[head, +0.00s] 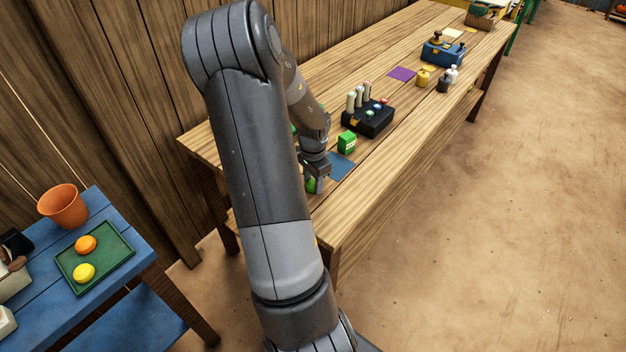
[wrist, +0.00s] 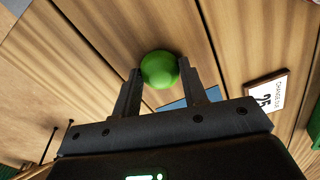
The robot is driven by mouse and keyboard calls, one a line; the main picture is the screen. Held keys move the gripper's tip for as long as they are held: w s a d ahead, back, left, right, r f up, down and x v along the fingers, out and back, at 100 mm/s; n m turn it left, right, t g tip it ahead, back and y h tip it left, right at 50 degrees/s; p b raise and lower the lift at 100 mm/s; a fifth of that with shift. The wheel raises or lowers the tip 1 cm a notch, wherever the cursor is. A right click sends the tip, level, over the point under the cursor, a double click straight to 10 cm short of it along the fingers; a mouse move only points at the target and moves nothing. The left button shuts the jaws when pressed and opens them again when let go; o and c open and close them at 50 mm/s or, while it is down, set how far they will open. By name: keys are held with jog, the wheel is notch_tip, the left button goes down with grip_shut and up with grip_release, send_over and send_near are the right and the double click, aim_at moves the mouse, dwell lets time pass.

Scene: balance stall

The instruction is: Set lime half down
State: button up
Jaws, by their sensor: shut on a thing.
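The lime half (wrist: 159,69) is a green round piece between my gripper's two fingers in the wrist view. My gripper (wrist: 158,85) is shut on it. In the head view my gripper (head: 317,178) is low over the near end of the long wooden table (head: 345,210), and a bit of the green lime half (head: 312,186) shows at its fingers. I cannot tell whether the lime half touches the table. A blue square (head: 341,166) lies on the table just right of my gripper; its edge also shows behind the fingers in the wrist view (wrist: 174,105).
A green box (head: 347,142) and a black tray with bottles (head: 368,121) stand farther along the table. A white card marked 25 (wrist: 267,96) lies near the gripper. At left, a blue table (head: 115,271) bears a green tray (head: 122,252) with orange and yellow pieces, and a terracotta pot (head: 63,206).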

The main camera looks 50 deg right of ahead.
aim_at(313, 182)
jog(key=o, duration=0.9)
jog(key=shift+o, duration=0.2)
notch_tip(313, 182, up, 12)
jog(key=w+a+r+n+t, duration=0.25)
jog(key=a+r+n, duration=0.2)
jog(key=a, duration=0.45)
jog(key=s+a+r+n+t, duration=0.1)
jog(key=a+r+n, duration=0.3)
jog(key=a, duration=0.5)
jog(key=s+a+r+n+t, duration=0.1)
jog(key=s+a+r+n, duration=0.3)
jog(key=a+n, duration=0.3)
jog(key=s+a+r+n+t, duration=0.1)
jog(key=s+a+r+n, duration=0.2)
jog(key=a, duration=1)
jog(key=shift+s+r+n, duration=0.25)
jog(key=shift+r+n, duration=0.35)
jog(key=shift+n, duration=0.65)
